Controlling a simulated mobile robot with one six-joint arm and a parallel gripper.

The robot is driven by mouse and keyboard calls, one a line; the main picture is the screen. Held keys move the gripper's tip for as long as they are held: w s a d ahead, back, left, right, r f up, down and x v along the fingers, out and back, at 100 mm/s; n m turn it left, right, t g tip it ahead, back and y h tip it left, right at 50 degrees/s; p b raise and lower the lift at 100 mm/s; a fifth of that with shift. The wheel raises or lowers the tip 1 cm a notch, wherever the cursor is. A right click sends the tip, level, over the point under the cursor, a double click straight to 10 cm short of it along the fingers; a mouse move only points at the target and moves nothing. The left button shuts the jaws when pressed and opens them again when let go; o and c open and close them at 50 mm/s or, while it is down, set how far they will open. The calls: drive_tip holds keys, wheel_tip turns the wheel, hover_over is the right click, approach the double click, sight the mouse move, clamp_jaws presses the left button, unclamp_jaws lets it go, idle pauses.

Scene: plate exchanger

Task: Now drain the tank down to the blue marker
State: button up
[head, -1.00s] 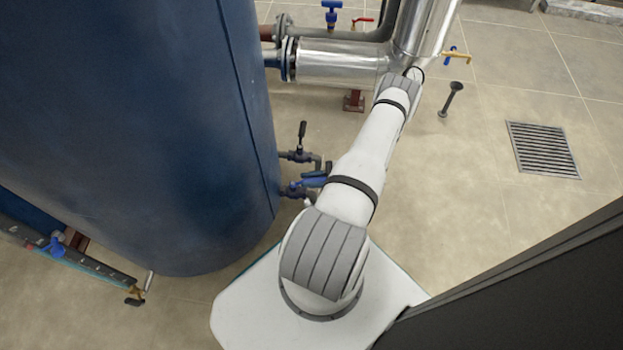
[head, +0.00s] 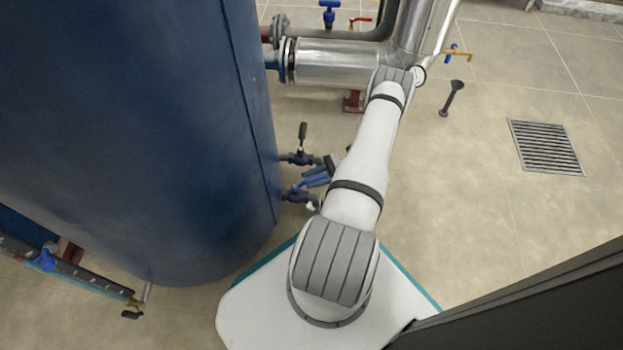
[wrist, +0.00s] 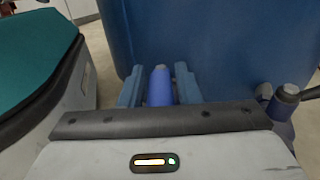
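The blue tank (head: 140,130) fills the left of the head view and the back of the wrist view (wrist: 225,45). A long gauge-like strip (head: 90,281) at lower left carries a blue piece (head: 46,259), likely the marker; a liquid level is not readable. Low on the tank's side are a valve with a black handle (head: 303,135) and, below it, a valve with blue parts (head: 292,194). My gripper (head: 324,174) is at the lower valve, partly hidden by my arm. In the wrist view, my gripper's fingers (wrist: 159,82) stand either side of a blue handle (wrist: 160,88), with narrow gaps.
Insulated metal pipework (head: 335,62) runs behind my arm, with a blue-handled valve (head: 329,14), a red-handled valve (head: 360,20) and a yellow tap (head: 457,53). A floor drain (head: 545,147) lies at right. A dark panel (head: 530,300) blocks the lower right.

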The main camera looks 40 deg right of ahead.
drive_tip(key=o, duration=0.3)
drive_tip(key=p+v, duration=0.1)
drive_tip(key=v, duration=0.6)
drive_tip(key=shift+d+p, duration=0.3)
drive_tip(key=shift+d, duration=0.05)
drive_tip(key=shift+s, duration=0.1)
